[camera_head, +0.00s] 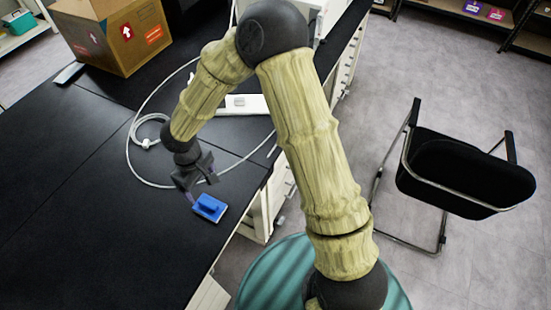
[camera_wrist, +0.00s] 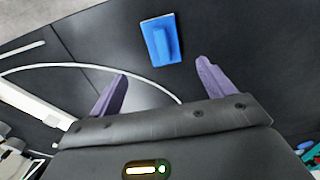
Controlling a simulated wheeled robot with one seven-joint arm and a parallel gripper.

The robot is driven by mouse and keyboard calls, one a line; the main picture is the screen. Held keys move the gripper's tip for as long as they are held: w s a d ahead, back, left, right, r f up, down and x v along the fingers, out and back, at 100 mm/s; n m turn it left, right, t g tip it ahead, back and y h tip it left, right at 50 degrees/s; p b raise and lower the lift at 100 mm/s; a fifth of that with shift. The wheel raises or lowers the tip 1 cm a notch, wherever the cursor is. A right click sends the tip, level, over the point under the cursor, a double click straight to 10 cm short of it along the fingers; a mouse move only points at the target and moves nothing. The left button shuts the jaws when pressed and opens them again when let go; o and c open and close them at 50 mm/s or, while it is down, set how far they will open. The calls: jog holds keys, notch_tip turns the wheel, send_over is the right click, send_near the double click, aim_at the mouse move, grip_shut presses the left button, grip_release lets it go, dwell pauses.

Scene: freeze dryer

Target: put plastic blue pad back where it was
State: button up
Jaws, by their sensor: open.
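The plastic blue pad (camera_head: 209,207) lies on the black bench top near its front right edge in the head view. It has a raised blue handle and a pale rim. In the wrist view the pad (camera_wrist: 161,40) lies beyond the fingertips, roughly midway between them. My gripper (camera_head: 197,189) is just behind the pad in the head view, above the bench. In the wrist view my gripper (camera_wrist: 162,68) shows two purple fingers spread apart with nothing between them.
A white cable (camera_head: 128,150) loops on the bench around my gripper's area. A white power strip (camera_head: 242,104) lies behind my arm. A cardboard box (camera_head: 113,35) stands at the back left. A black chair (camera_head: 460,172) stands on the floor at right. The left bench top is clear.

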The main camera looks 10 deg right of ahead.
jog(key=s+d+r+m+t, duration=0.1)
jog(key=s+d+r+m, duration=0.1)
jog(key=d, duration=0.6)
jog(key=s+d+r+m, duration=0.3)
jog(key=d+r, duration=0.3)
jog(key=d, duration=0.2)
jog(key=s+d+r+m+t, duration=0.1)
jog(key=d+r+m, duration=0.3)
jog(key=d, duration=0.5)
jog(key=shift+s+r+m+t, duration=0.3)
jog(key=shift+s+r+m, duration=0.15)
jog(key=shift+s, duration=0.2)
